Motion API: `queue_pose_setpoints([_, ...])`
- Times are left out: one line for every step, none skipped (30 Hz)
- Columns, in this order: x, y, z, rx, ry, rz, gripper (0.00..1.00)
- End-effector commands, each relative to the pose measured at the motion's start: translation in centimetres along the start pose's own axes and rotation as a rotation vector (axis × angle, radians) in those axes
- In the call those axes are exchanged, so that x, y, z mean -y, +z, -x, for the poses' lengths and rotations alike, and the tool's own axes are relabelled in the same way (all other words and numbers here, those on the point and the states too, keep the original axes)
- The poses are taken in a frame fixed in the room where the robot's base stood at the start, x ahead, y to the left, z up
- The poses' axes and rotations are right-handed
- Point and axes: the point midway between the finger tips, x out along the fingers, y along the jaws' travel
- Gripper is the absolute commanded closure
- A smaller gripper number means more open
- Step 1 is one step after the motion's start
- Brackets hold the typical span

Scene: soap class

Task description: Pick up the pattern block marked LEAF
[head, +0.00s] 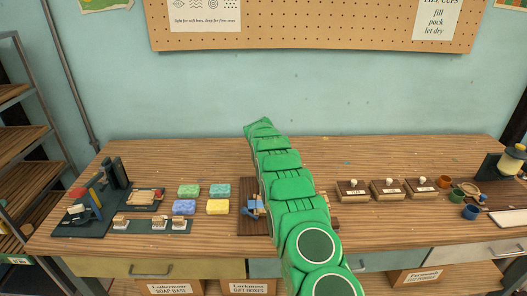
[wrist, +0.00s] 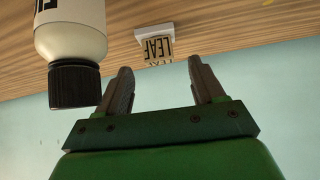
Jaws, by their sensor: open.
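In the wrist view, where the table is at the top and the wall below, a small pale block marked LEAF (wrist: 154,44) sits on the wood table. My gripper (wrist: 162,78) is open and empty. The block shows beyond the gap between the two fingertips, apart from them. In the head view, my green arm reaches over the middle of the table and hides my gripper. I cannot make out the LEAF marking there.
A cream bottle with a black cap (wrist: 80,86) stands close beside one finger in the wrist view. In the head view, coloured soaps (head: 218,206) lie left of my arm. Three knobbed, labelled blocks (head: 388,190) and small cups (head: 470,211) are to the right.

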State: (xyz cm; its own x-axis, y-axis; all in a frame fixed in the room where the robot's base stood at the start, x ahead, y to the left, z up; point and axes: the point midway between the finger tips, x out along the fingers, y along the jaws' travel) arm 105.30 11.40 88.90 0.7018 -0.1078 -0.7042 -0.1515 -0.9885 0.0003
Motion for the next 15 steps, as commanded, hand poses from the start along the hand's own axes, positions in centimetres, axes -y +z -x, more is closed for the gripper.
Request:
queue_pose_setpoints([-0.1, 0.2, -0.5, 0.002, 0.002, 0.000, 0.32])
queue_pose_setpoints([-0.1, 0.3, -0.7, 0.004, 0.002, 0.000, 0.32])
queue_pose_setpoints([-0.1, 0.4, -0.9, 0.005, 0.002, 0.000, 0.32])
queue_pose_setpoints([-0.1, 0.4, -1.1, 0.006, 0.002, 0.000, 0.32])
queue_pose_setpoints([-0.1, 0.4, -1.3, 0.006, 0.002, -0.001, 0.32])
queue_pose_setpoints([-0.1, 0.3, -1.4, 0.005, 0.001, -0.001, 0.32])
queue_pose_setpoints([0.0, 0.3, -1.5, 0.004, 0.000, -0.001, 0.32])
queue_pose_setpoints([0.0, 0.2, -1.6, 0.003, 0.000, 0.000, 0.32])
queue_pose_setpoints([0.0, 0.1, -1.8, 0.002, 0.000, 0.001, 0.32])
queue_pose_setpoints([0.0, 0.1, -1.9, 0.002, 0.001, 0.001, 0.32])
queue_pose_setpoints([0.0, 0.2, -2.0, 0.002, 0.001, 0.001, 0.32])
queue_pose_setpoints([0.0, 0.2, -2.2, 0.002, 0.001, 0.001, 0.32])
queue_pose_setpoints([0.0, 0.2, -2.4, 0.002, 0.002, 0.001, 0.32])
queue_pose_setpoints([0.0, 0.2, -2.5, 0.002, 0.002, 0.001, 0.32])
queue_pose_setpoints([0.0, 0.2, -2.7, 0.002, 0.002, 0.001, 0.32])
